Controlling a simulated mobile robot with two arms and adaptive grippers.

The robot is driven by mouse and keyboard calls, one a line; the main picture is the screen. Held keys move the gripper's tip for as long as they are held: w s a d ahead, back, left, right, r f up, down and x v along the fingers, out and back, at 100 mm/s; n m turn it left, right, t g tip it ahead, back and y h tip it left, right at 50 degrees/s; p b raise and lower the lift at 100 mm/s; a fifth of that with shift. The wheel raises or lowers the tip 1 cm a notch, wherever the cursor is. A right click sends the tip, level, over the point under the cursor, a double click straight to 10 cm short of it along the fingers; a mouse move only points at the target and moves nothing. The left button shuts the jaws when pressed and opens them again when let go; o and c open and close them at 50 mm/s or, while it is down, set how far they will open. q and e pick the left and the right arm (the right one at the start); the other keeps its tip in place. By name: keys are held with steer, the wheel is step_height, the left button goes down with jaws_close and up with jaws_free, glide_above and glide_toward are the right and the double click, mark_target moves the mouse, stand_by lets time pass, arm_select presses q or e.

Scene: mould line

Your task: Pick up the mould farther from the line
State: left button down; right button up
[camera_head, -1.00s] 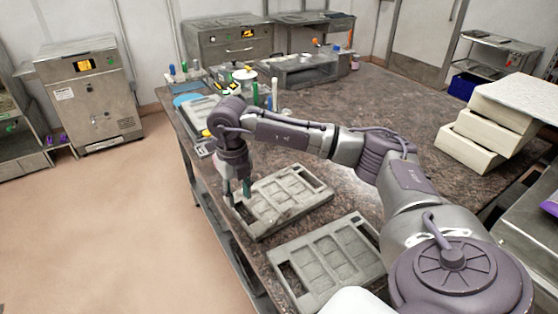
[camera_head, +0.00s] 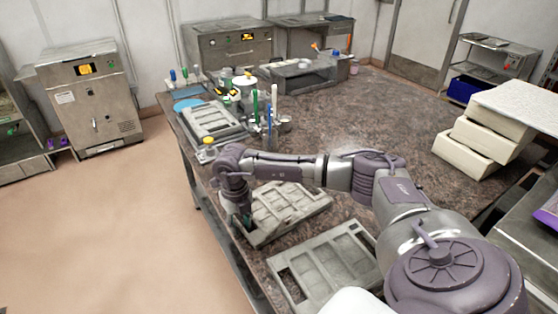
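Two grey moulds with rectangular recesses lie on the near left part of the speckled table. The farther mould (camera_head: 288,208) is at the table's left edge. The nearer mould (camera_head: 325,262) lies in front of it, a little to the right, partly cut off by my arm. My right gripper (camera_head: 241,219) points down at the left end of the farther mould. Its fingers are dark and small here, so I cannot tell whether they grip the mould's edge. My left gripper is not in view.
A similar grey tray (camera_head: 212,122) lies at the table's far left, beside bottles and pens (camera_head: 262,105). Cream boxes (camera_head: 480,135) are stacked at the right. The table (camera_head: 385,110) is clear in the middle.

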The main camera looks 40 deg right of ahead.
jaws_close()
steer(key=shift+r, duration=0.15)
steer(key=shift+w+r+b, duration=0.1)
steer(key=shift+r+b, duration=0.35)
steer(key=shift+r, duration=0.2)
steer(key=r, duration=0.1)
steer(key=r+b, duration=0.1)
steer(key=shift+s+d+r, duration=0.25)
steer(key=shift+r, duration=0.1)
steer(key=s+d+r, duration=0.5)
steer(key=s+r, duration=0.4)
steer(key=r, duration=0.1)
steer(key=shift+s+d+r, duration=0.2)
steer(key=shift+s+r, duration=0.15)
steer(key=shift+r, duration=0.05)
